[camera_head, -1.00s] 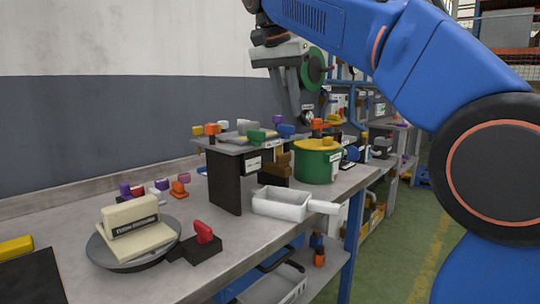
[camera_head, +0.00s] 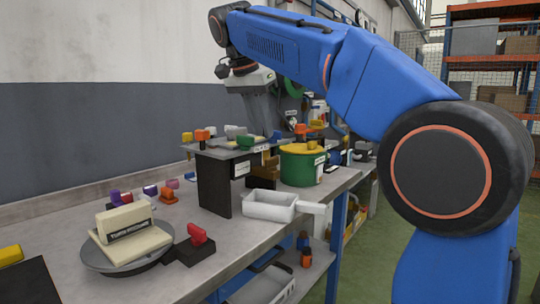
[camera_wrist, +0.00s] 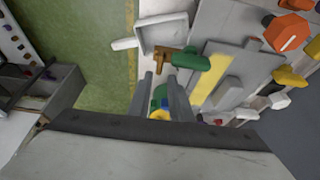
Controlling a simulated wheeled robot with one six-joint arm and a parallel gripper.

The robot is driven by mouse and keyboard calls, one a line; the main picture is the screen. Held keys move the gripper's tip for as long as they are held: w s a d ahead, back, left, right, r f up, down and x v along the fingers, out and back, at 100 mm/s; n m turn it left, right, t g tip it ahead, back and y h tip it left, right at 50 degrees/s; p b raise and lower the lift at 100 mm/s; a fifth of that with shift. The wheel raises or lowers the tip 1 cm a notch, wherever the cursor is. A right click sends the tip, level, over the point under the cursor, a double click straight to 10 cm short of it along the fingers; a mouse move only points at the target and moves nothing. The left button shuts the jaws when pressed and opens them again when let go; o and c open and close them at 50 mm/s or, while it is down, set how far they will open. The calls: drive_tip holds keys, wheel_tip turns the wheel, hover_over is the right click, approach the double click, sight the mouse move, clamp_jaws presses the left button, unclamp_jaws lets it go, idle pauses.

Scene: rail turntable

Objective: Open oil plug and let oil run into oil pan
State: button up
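A white pan with a handle (camera_head: 270,205), which looks like the oil pan, sits on the bench in front of the dark stand; it also shows at the top of the wrist view (camera_wrist: 165,35). A brown tap-like part (camera_head: 268,168) is beside the stand; I cannot tell whether it is the oil plug. A green-handled part (camera_wrist: 190,61) lies on the stand top. My gripper (camera_wrist: 160,77) points down above the stand's right side, its two fingers apart with nothing seen held between them. The fingertips are hard to make out in the head view.
A green drum with a yellow lid (camera_head: 303,165) stands right of the stand (camera_head: 214,183). Several coloured knobs crowd the stand top. At the left are a round plate (camera_head: 108,263) with a cream block and a red switch (camera_head: 197,235). Green floor lies right of the bench.

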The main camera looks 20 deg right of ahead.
sight(270, 158)
drive_tip(key=x, duration=0.9)
drive_tip(key=shift+d+f, duration=0.1)
drive_tip(key=shift+f, duration=0.05)
drive_tip(key=shift+c, duration=0.6)
clamp_jaws()
